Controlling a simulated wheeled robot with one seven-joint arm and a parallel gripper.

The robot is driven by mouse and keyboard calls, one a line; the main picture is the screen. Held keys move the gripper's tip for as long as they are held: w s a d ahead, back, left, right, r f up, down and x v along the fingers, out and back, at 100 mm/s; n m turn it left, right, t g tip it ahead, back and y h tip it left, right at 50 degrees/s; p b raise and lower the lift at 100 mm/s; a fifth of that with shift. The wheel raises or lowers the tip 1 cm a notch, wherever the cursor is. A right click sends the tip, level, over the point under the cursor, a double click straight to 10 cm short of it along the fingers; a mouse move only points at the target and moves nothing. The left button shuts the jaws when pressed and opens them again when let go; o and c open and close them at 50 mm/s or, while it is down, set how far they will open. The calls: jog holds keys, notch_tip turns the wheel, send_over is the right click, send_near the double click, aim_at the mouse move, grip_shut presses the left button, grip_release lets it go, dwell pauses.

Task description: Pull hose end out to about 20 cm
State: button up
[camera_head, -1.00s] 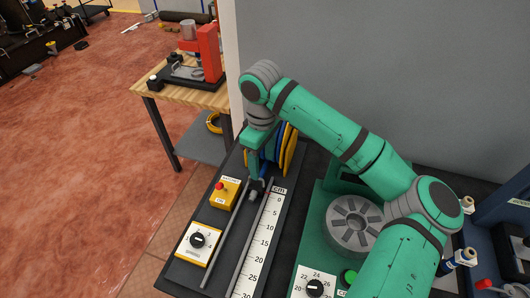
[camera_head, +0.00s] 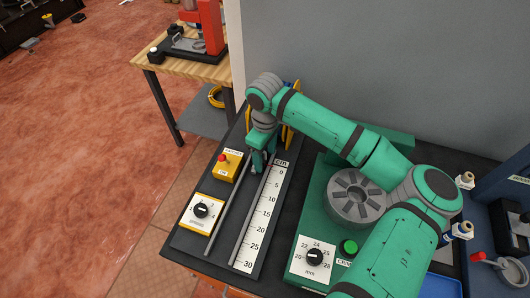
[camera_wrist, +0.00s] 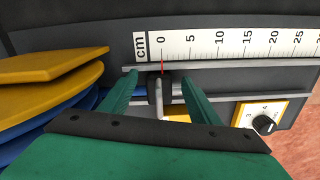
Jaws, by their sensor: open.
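My gripper (camera_wrist: 157,77) is open, its two green fingers on either side of a dark grey hose end fitting (camera_wrist: 154,92) at the rail. In the head view my gripper (camera_head: 262,164) is low over the top end of the track. A short blue hose length (camera_wrist: 128,91) runs left from the fitting, partly behind the left finger. A red pointer (camera_wrist: 162,68) stands at the 0 mark of the white cm scale (camera_wrist: 230,43). The scale also shows in the head view (camera_head: 262,217). The gripper hides the hose end there.
Yellow and blue reel discs (camera_wrist: 50,66) lie close on the left. Two grey rails (camera_head: 230,208) border the track, which is clear below the gripper. A green machine (camera_head: 322,225) stands right.

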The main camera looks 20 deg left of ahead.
jog(key=c, duration=1.3)
jog(key=shift+s+a, duration=0.15)
jog(key=shift+s, duration=3.6)
jog(key=shift+s+a, duration=0.15)
jog(key=shift+s, duration=4.8)
